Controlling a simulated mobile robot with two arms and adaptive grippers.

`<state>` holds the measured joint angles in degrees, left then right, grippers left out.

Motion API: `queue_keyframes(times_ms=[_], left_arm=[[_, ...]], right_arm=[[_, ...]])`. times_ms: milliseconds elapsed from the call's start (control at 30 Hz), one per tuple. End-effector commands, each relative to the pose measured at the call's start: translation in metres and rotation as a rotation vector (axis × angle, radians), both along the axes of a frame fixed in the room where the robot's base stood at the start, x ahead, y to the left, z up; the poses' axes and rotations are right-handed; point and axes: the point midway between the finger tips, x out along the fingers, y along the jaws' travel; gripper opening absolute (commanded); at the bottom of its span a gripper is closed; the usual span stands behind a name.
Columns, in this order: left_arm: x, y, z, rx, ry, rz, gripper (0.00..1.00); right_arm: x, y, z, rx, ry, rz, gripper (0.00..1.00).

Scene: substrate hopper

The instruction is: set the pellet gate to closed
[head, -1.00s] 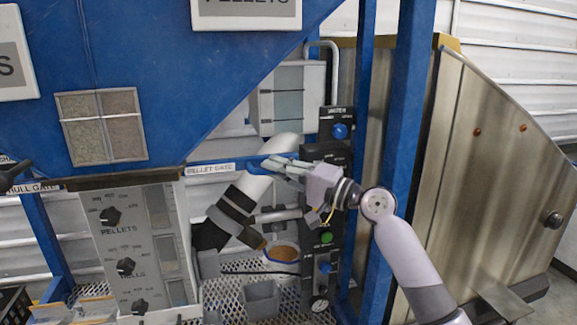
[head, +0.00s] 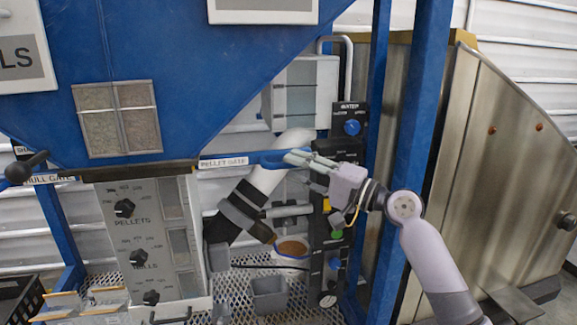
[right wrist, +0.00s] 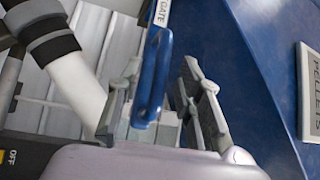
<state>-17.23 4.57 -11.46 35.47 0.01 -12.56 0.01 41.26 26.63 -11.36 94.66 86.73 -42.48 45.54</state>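The pellet gate is a blue bar with a white PELLET GATE label (head: 223,162), sticking out to the right under the blue hopper. Its blue looped handle (head: 268,158) ends at my right gripper (head: 297,158), which reaches in from the right. In the right wrist view, the handle (right wrist: 153,80) lies between the two grey fingers of the right gripper (right wrist: 165,90). The fingers are spread, with a gap on the right side of the handle; contact on the left side is unclear. My left gripper is not in view.
A blue post (head: 407,130) stands right of the handle, close to my right arm. A black control column (head: 349,130) and a white pipe (head: 270,178) lie behind the gripper. The hull gate handle (head: 27,168) is at far left.

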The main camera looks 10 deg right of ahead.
Motion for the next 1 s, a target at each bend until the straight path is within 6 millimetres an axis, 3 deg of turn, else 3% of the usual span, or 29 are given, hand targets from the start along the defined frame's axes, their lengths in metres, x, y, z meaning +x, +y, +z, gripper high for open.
queue_keyframes(times_ms=[200, 400, 1000], left_arm=[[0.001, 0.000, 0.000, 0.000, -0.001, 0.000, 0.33], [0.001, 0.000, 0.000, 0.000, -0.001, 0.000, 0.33], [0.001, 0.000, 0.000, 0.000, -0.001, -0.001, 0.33]], right_arm=[[-0.033, -0.037, -0.009, -0.002, 0.003, -0.001, 0.33], [-0.054, -0.059, -0.012, 0.000, 0.003, 0.000, 0.33], [-0.061, -0.067, -0.013, 0.000, 0.001, 0.002, 0.33]])
